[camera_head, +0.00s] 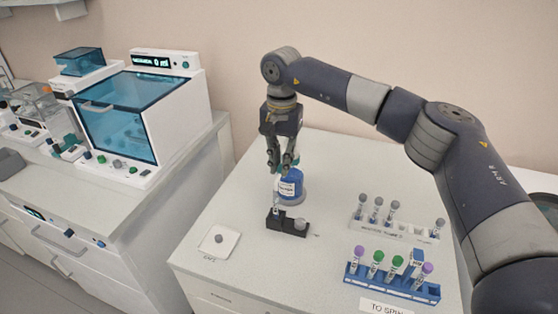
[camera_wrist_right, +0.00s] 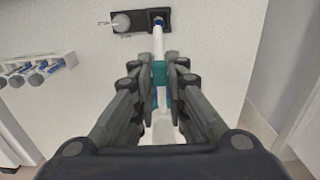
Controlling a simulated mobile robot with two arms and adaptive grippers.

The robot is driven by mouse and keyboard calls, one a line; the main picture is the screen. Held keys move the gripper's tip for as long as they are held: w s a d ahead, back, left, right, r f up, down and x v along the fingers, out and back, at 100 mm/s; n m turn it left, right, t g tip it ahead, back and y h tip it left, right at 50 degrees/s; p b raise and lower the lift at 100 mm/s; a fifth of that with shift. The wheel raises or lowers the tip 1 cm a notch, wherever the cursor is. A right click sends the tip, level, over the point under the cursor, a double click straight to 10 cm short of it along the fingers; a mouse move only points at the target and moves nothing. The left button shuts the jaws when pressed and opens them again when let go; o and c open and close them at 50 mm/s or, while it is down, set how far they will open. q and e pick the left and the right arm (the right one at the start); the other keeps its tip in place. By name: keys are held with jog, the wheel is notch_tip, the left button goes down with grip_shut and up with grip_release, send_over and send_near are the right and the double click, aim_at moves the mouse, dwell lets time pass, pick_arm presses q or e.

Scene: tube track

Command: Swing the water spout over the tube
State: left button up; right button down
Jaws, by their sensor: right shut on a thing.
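The blue water dispenser (camera_head: 291,187) with a white label stands on the bench. My right gripper (camera_head: 282,168) is directly over and in front of it, pointing down, its fingers closed. A clear tube (camera_head: 276,203) stands upright in the left part of the black holder (camera_head: 289,227). The spout's outlet appears near the tube, but I cannot tell if it is exactly above. My left gripper is not in view.
A white plate (camera_head: 209,246) with a grey cap lies left of the holder. A white rack (camera_head: 396,229) with grey-capped tubes and a blue rack (camera_head: 365,281) with purple- and green-capped tubes stand right. A machine with a teal lid (camera_head: 117,101) is on the left bench.

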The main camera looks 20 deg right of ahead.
jog(key=shift+r, duration=0.1)
jog(key=c, duration=1.9)
grip_release()
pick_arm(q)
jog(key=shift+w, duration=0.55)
pick_arm(e)
jog(key=o, duration=0.3)
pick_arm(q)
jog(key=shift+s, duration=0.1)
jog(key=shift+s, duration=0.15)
pick_arm(e)
notch_tip(320, 180, up, 12)
